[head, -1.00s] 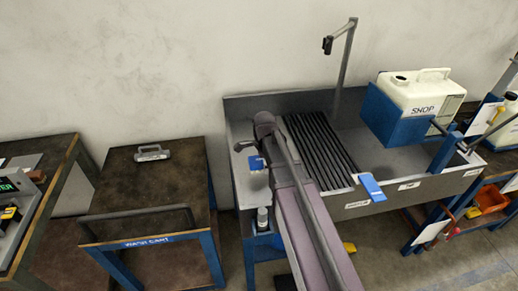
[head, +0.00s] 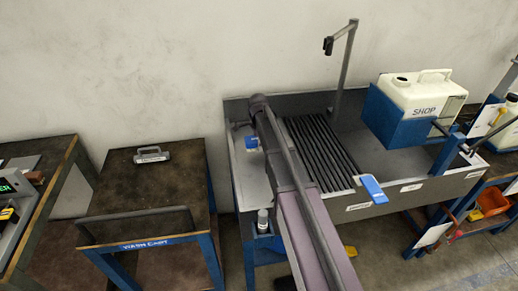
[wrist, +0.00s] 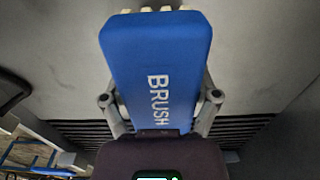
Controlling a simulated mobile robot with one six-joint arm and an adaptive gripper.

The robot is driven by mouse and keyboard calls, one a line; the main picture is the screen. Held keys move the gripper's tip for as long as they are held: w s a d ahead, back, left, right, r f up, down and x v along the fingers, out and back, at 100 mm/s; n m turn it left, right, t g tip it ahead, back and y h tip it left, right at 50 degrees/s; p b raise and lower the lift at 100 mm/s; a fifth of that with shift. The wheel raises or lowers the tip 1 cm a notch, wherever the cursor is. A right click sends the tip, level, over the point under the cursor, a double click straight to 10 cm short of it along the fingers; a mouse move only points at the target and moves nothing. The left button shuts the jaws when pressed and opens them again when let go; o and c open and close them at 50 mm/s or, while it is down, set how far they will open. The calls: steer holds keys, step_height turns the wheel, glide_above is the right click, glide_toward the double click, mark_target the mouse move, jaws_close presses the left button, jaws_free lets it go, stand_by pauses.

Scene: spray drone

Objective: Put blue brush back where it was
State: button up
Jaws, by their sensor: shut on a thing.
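The blue brush (wrist: 155,70), lettered BRUSH, fills the middle of the wrist view, with pale bristles at its far end. My gripper (wrist: 160,98) is shut on it, one finger along each side. In the head view a small blue part of the brush (head: 251,143) shows just left of my arm, over the left part of the grey sink (head: 240,105). My arm hides most of my gripper there. I cannot tell from these frames whether the brush touches the sink floor.
A black slatted rack (head: 315,150) lies in the sink, right of my arm. A blue piece (head: 371,188) sits on the front rim. A white SHOP jug (head: 415,92) stands in a blue holder at right. The wash cart (head: 150,190) stands left, with a grey-handled item (head: 152,154) on top.

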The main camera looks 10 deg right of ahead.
mark_target(258, 152)
steer(key=shift+w, duration=0.1)
steer(key=shift+w, duration=0.2)
steer(key=shift+w+f+b, duration=0.4)
steer(key=shift+f+b, duration=1.45)
steer(key=shift+f, duration=0.15)
steer(key=o, duration=0.8)
steer(key=shift+o, duration=0.2)
step_height(258, 152, up, 12)
steer(key=p, duration=1.2)
